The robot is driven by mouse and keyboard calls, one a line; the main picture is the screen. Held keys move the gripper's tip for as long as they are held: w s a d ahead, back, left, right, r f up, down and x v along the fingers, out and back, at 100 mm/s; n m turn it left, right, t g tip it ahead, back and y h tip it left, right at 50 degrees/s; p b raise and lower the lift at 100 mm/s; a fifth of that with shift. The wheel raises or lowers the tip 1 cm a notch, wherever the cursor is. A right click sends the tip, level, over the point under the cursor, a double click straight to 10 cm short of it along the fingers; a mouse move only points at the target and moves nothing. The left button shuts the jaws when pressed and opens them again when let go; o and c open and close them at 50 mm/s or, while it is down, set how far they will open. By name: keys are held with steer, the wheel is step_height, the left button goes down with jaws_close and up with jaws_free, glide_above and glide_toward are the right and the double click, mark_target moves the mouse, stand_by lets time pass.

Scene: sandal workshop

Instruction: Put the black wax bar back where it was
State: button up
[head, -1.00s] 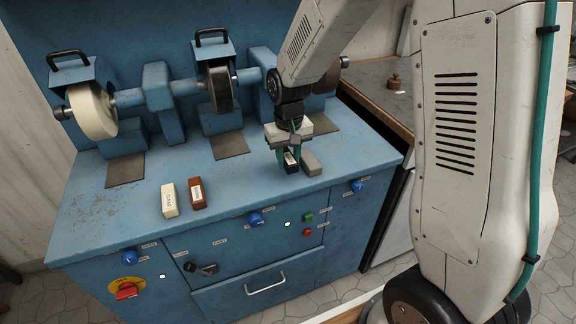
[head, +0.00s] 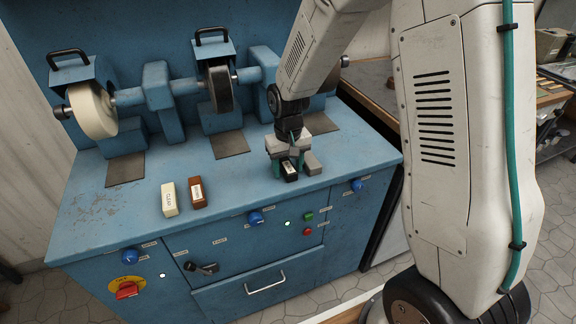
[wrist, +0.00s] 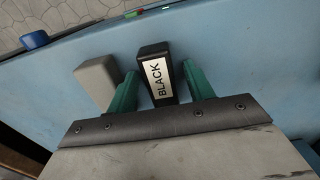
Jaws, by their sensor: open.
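The black wax bar (head: 289,171) rests on the blue bench top (head: 240,181), its white label reading BLACK in the wrist view (wrist: 157,80). My gripper (head: 289,166) is low over the bench, its two green fingers on either side of the bar. In the wrist view my gripper (wrist: 160,90) is open, with a gap between the bar and the fingers. A grey bar (wrist: 98,82) lies beside the black bar, just outside one finger; it also shows in the head view (head: 312,164).
A cream bar (head: 169,198) and a brown bar (head: 197,192) stand to the left on the bench top. Polishing wheels (head: 92,110) line the back. Blue knobs (head: 256,218) and a drawer (head: 252,287) are on the front. Bench top between the brown bar and my gripper is clear.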

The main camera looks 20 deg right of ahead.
mark_target(288, 166)
step_height(288, 166, up, 12)
steer(key=s+d+r, duration=0.2)
steer(key=s+r, duration=0.8)
steer(key=s, duration=0.4)
steer(key=s+d+t, duration=0.1)
steer(key=s, duration=1.4)
steer(key=shift+r, duration=0.35)
